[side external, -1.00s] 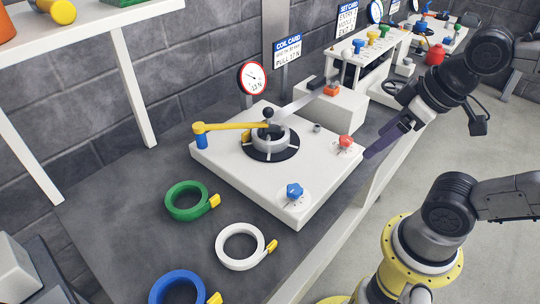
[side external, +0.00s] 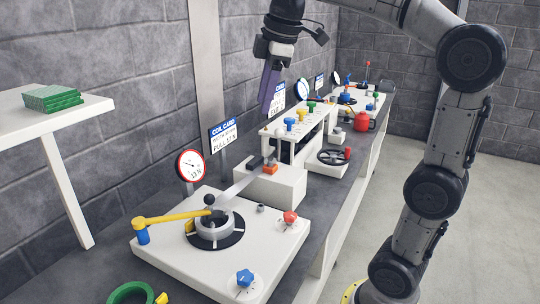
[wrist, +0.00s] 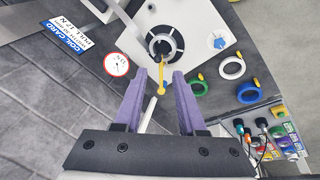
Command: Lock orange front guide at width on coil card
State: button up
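The orange front guide (side external: 270,169) is a small block on top of a white box (side external: 262,187), beside a pale strip (side external: 238,187) that runs down to the reel hub (side external: 215,228). The coil card (side external: 224,138) stands behind, blue-headed; its "PULL 12 N" line is readable, its width line is too small. The card also shows in the wrist view (wrist: 64,40). My gripper (side external: 271,100) hangs high above the bench near the wall, purple fingers pointing down. In the wrist view (wrist: 158,78) the fingers are apart with nothing held. The guide is not clearly visible there.
A round dial (side external: 191,166) stands by the card. The white base plate (side external: 180,258) carries a yellow arm (side external: 170,216), a red knob (side external: 290,217) and a blue knob (side external: 244,278). A rack with coloured knobs (side external: 290,123) and a handwheel (side external: 333,157) stand farther back.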

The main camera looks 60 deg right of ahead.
jog(key=w+d+f+g, duration=0.1)
jog(key=w+d, duration=0.7)
jog(key=m+g, duration=0.2)
send_over(270, 162)
notch_tip(270, 162, down, 13)
jog(key=shift+y, duration=0.4)
jog(key=f, duration=1.3)
jog(key=shift+d+f, duration=0.2)
jog(key=shift+f, duration=0.2)
grip_shut()
